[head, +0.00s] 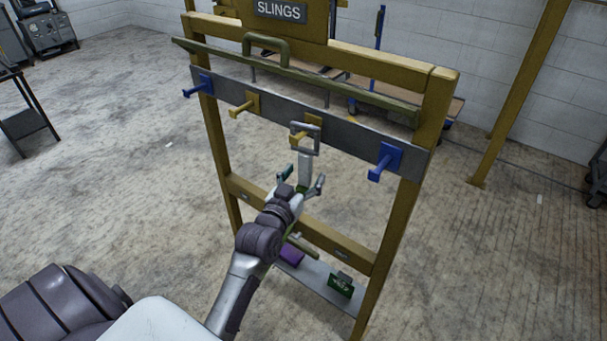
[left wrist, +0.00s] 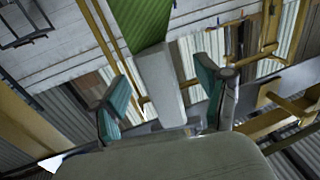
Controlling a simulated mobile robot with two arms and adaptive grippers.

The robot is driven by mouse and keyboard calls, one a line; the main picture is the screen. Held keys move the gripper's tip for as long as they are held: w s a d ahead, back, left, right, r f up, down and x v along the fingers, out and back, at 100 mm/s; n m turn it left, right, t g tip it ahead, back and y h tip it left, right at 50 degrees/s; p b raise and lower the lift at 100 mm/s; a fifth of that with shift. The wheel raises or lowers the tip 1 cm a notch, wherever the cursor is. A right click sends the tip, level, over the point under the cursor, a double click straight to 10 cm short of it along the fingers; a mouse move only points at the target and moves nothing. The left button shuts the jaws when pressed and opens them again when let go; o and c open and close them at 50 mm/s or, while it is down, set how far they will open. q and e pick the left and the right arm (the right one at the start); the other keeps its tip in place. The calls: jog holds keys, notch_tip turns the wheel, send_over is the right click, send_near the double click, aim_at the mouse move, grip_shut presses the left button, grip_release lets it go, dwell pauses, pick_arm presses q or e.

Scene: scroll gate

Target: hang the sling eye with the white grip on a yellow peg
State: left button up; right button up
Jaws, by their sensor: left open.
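The sling eye (head: 304,153) is a grey squarish ring with a white grip (head: 305,170) below it. The ring overlaps the right-hand yellow peg (head: 298,138) and appears to be around it. The other yellow peg (head: 238,111) is bare. My left gripper (head: 302,180) is open just below the ring, its fingers apart on either side of the grip. In the left wrist view the white grip (left wrist: 161,85) stands between the teal fingers, with gaps visible, and a green strap (left wrist: 138,22) joins it. My right gripper is not in view.
A blue peg sits at each end of the grey rail (head: 348,139), left (head: 197,87) and right (head: 381,165). A green bar (head: 345,87) with a handle runs above the rail. A low shelf (head: 312,281) holds a purple item and a green box. Yellow posts frame the rack.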

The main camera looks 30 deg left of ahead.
pick_arm(q)
notch_tip(320, 180, down, 10)
jog(key=b, duration=0.6)
dwell(0.7)
jog(key=shift+r, duration=0.1)
jog(key=s+p, duration=0.4)
jog(key=s, duration=0.7)
jog(key=shift+a, duration=0.45)
dwell(1.3)
